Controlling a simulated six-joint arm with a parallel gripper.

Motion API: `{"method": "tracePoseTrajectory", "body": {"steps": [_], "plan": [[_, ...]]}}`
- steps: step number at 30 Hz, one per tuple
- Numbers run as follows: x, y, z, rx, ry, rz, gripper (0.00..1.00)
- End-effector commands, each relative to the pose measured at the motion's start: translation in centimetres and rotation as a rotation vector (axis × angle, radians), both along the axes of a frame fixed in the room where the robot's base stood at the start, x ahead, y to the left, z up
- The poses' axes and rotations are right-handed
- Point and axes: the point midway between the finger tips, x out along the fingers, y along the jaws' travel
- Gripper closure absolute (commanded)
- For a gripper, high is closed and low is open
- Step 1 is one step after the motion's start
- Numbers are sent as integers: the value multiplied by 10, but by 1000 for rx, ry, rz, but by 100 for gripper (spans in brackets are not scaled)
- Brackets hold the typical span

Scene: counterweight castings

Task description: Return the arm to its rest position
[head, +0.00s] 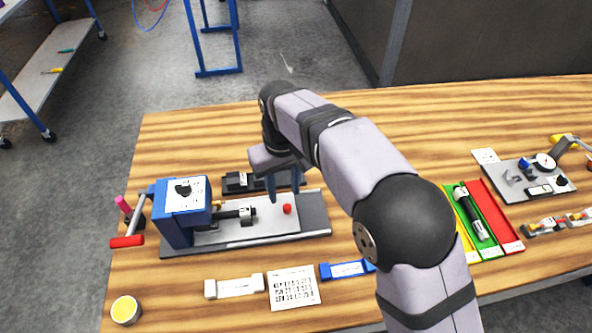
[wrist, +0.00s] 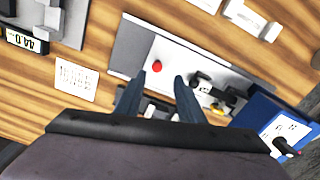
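My gripper (head: 284,185) is above the grey fixture plate (head: 314,212), near a small red knob (head: 287,209). In the wrist view my gripper (wrist: 158,82) shows two dark fingers standing apart with nothing between them. The red knob (wrist: 157,66) appears just beyond the fingertips there. My arm reaches from the lower right of the head view over the table, bent at the elbow. Its rest position is not marked in view.
A blue block fixture (head: 180,220) with a red-handled lever (head: 127,241) stands left of the gripper, holding a dark cylinder (head: 236,214). A yellow, green and red tray (head: 506,236) and gauge plate (head: 520,180) lie right. Bare wood (head: 210,135) is clear behind.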

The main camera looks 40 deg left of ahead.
Motion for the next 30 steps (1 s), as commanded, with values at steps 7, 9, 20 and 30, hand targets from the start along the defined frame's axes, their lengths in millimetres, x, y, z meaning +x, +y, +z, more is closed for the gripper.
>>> {"method": "tracePoseTrajectory", "body": {"steps": [7, 9, 20, 30], "plan": [[9, -12, 1, -2, 1, -27, 65], [21, -27, 2, -1, 0, -62, 65], [83, -216, 4, -1, -1, -448, 65], [29, -392, -18, -1, -2, -852, 65]]}}
